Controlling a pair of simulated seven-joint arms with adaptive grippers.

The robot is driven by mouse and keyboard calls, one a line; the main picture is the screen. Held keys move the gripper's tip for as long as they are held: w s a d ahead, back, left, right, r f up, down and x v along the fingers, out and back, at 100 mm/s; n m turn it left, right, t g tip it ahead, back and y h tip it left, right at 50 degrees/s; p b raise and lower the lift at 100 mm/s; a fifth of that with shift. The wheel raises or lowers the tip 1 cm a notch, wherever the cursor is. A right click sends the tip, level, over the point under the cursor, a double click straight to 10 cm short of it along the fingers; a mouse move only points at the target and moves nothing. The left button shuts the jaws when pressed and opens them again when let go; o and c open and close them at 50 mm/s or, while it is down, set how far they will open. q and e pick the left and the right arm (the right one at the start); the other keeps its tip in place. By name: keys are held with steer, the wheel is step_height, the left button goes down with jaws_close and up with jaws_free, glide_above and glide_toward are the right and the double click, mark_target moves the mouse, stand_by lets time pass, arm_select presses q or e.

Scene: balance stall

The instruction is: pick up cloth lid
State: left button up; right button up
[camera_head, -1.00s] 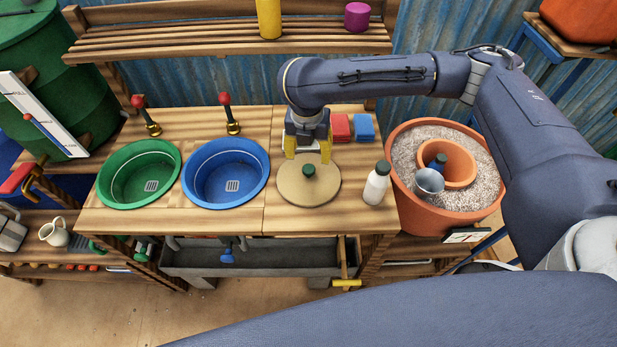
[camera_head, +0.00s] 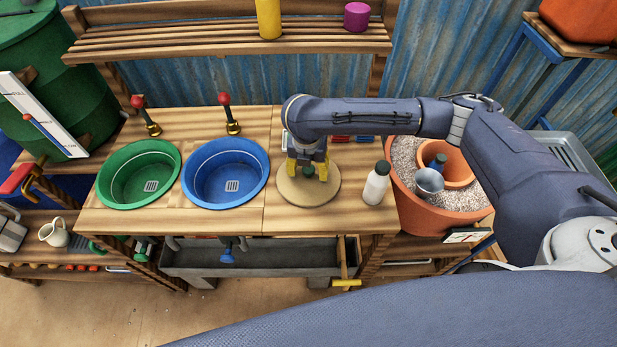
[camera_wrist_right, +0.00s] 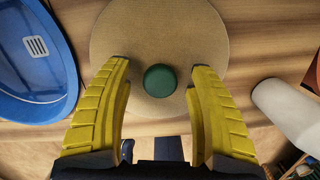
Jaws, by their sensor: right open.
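The cloth lid (camera_head: 309,194) is a round tan disc with a dark green knob (camera_head: 309,171) at its middle, lying on the wooden counter right of the blue basin. In the right wrist view the lid (camera_wrist_right: 160,30) fills the upper middle, with its green knob (camera_wrist_right: 160,80) between the fingertips. My right gripper (camera_head: 307,175) points down over the lid, its yellow fingers open on either side of the knob. In the right wrist view the right gripper (camera_wrist_right: 158,75) shows gaps between both fingers and the knob. My left gripper is not in view.
A white bottle (camera_head: 376,186) with a dark cap stands close to the right of the lid. The blue basin (camera_head: 226,175) and green basin (camera_head: 139,176) are to the left. A terracotta pot (camera_head: 440,210) stands at the right. Red and blue blocks behind are mostly hidden by my arm.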

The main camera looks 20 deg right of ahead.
steer(key=shift+w+f, duration=0.1)
steer(key=shift+f, duration=0.8)
jaws_close()
